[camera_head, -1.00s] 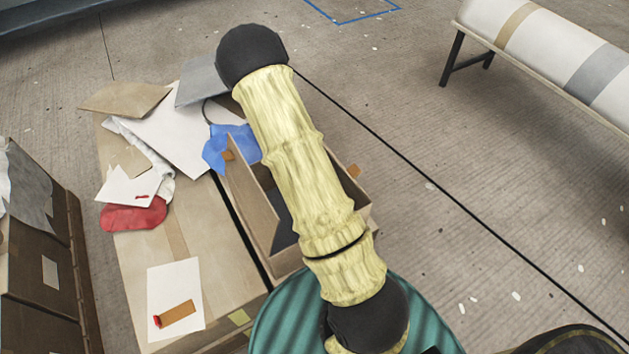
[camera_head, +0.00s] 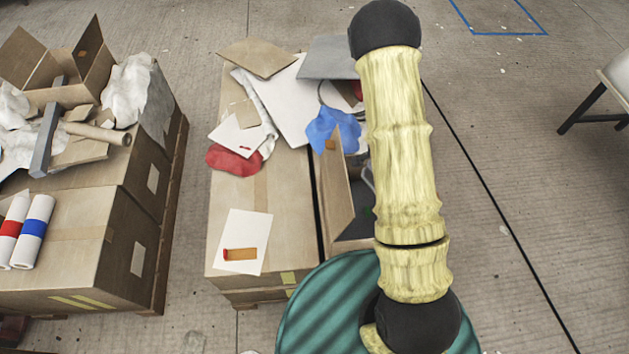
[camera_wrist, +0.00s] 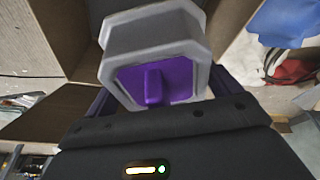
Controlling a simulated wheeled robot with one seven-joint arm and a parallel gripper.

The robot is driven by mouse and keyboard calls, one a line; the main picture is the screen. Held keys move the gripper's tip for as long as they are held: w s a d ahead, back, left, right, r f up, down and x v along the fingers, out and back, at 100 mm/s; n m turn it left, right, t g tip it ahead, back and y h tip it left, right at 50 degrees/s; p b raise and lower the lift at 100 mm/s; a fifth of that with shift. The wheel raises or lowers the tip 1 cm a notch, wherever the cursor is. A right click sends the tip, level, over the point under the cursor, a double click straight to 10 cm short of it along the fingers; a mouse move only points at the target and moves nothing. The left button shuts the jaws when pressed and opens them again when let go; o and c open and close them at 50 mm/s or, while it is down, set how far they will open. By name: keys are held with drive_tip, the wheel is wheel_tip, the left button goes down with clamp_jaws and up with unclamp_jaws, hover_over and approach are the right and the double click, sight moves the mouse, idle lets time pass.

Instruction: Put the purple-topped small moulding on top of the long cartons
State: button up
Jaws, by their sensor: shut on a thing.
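The small moulding (camera_wrist: 158,45) fills the middle of the wrist view. It is a grey angular piece with a purple top (camera_wrist: 135,82) and a raised purple tab. My gripper (camera_wrist: 155,98) is shut on it; its dark body spans the bottom of that view. Cardboard walls of an open box (camera_wrist: 55,45) show around the moulding. In the head view my arm hides the gripper and moulding. I cannot tell the moulding's height above the box.
An open box (camera_head: 338,200) stands right of the middle cartons, partly behind my arm. More cartons (camera_head: 70,262) on a pallet at the left carry an open box, white rolls and scraps. A teal ribbed round thing (camera_head: 330,310) is in front.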

drive_tip(key=a+r+n+p, duration=0.1)
drive_tip(key=r+p, duration=0.2)
drive_tip(key=w+a+r+n+p, duration=0.1)
drive_tip(key=r+n+p, duration=0.1)
drive_tip(key=r+p, duration=0.2)
drive_tip(key=a+r+n+t+p, duration=0.1)
drive_tip(key=a+r+n+p, duration=0.1)
drive_tip(key=r+p, duration=0.1)
drive_tip(key=shift+w+r+y, duration=0.15)
drive_tip(key=shift+r+y, duration=0.2)
drive_tip(key=shift+y, duration=0.05)
drive_tip(key=s+a+r+n+t+y+p, duration=0.1)
drive_tip(key=a+r+n+y+p, duration=0.1)
drive_tip(key=a+r+n+p, duration=0.3)
wheel_tip(320, 180, up, 2)
drive_tip(key=n+p, duration=0.2)
drive_tip(key=p, duration=0.2)
drive_tip(key=shift+s+a, duration=0.2)
drive_tip(key=shift+s+r, duration=0.1)
